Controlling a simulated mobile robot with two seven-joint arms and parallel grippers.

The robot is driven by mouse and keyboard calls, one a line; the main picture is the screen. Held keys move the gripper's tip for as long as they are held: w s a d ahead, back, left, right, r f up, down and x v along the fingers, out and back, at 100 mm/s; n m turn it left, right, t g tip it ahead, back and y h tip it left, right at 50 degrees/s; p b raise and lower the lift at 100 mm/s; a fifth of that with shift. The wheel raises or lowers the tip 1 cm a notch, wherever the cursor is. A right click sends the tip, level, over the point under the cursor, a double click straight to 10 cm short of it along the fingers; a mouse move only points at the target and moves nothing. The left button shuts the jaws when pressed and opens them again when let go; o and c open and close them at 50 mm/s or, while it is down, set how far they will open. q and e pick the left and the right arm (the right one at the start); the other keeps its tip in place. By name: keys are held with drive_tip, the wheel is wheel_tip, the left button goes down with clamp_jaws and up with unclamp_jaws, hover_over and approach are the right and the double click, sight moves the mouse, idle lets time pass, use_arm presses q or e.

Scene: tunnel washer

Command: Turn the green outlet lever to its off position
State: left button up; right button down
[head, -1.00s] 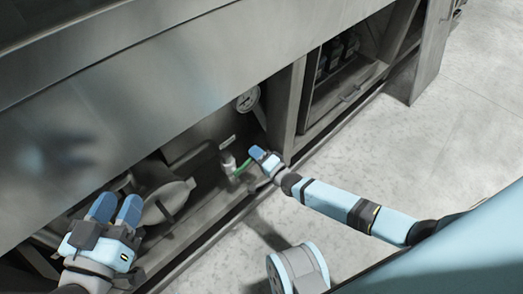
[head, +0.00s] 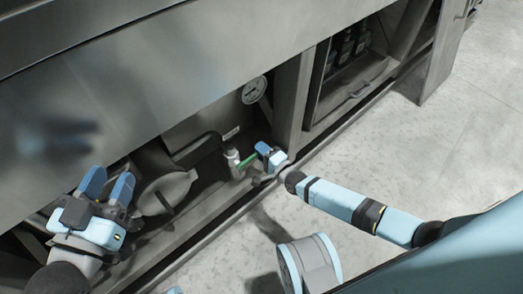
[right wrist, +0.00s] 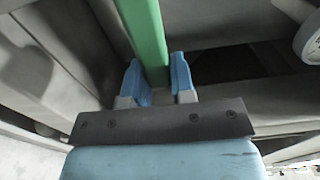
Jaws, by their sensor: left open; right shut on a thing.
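The green outlet lever (head: 248,159) sticks out from a grey valve body (head: 232,157) low in the machine's recess. My right gripper (head: 264,152) is at the lever's outer end, and its near finger hides that end in the head view. In the right wrist view the green lever (right wrist: 146,35) runs down between the two blue fingers of my right gripper (right wrist: 158,80), which is shut on it. My left gripper (head: 108,186) is open and empty at the left, in front of the recess and well away from the lever.
A round gauge (head: 254,90) sits above the valve. A round grey cover (head: 165,190) is in the recess between my left gripper and the valve. A steel post (head: 292,100) stands right of the lever. The floor (head: 440,150) at right is clear.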

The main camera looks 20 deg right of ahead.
use_arm(q)
drive_tip(key=shift+f, duration=0.1)
use_arm(e)
drive_tip(key=c, duration=1)
unclamp_jaws()
use_arm(q)
drive_tip(key=shift+s, duration=0.1)
use_arm(e)
drive_tip(key=shift+o, duration=0.2)
use_arm(q)
drive_tip(key=n+p, duration=0.1)
drive_tip(key=s+d+n+g+p, duration=0.1)
drive_tip(key=p, duration=0.1)
drive_tip(key=s+n+p, duration=0.1)
drive_tip(key=shift+s+d+f+g+y+p, duration=0.2)
drive_tip(key=shift+d+f+g+y+p, duration=0.1)
drive_tip(key=shift+f+y+p, duration=0.1)
use_arm(e)
drive_tip(key=v, duration=1.3)
drive_tip(key=shift+s, duration=0.4)
use_arm(q)
drive_tip(key=shift+r, duration=0.2)
use_arm(e)
drive_tip(key=shift+d, duration=0.1)
